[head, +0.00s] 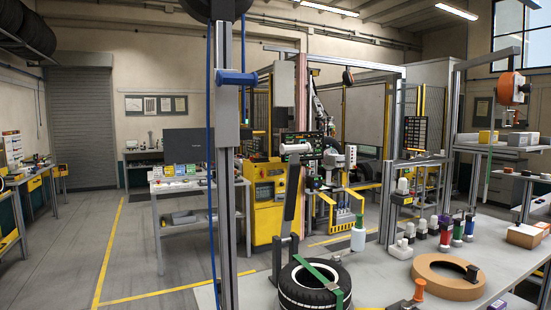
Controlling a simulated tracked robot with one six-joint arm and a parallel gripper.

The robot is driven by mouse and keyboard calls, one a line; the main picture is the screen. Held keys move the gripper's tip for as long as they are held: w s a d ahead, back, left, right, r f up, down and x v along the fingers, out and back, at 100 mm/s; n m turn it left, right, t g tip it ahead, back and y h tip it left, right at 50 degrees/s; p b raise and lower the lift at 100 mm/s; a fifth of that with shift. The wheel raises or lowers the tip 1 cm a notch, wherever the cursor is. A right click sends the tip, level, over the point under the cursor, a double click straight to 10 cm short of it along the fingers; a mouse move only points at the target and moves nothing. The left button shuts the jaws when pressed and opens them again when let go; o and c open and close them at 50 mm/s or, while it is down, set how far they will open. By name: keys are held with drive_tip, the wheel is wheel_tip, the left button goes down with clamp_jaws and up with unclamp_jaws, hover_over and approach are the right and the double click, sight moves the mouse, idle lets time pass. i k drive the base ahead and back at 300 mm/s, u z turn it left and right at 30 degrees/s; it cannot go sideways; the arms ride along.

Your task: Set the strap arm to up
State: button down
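A black tyre (314,291) with a white line on its sidewall lies flat on the grey bench at the bottom centre. A green strap (322,274) crosses over its top. Behind the tyre's left side stands a dark bracket (277,262). A long dark arm (292,200) rises nearly upright behind the tyre, with a pale grip (296,148) at its top; I take it for the strap arm. I cannot tell how it joins the bracket or the strap. My gripper is not in view.
A grey post (227,180) with a blue handle (237,77) stands left of the tyre. Right of the tyre are an orange-handled clamp (418,290), a brown ring (448,275) and several bottles. A white bottle (358,234) stands behind the tyre.

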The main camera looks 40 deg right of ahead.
sight(294, 167)
drive_tip(key=u, duration=1.15)
drive_tip(key=k, duration=1.3)
drive_tip(key=z, duration=0.65)
drive_tip(key=i, duration=1)
drive_tip(key=z, duration=0.05)
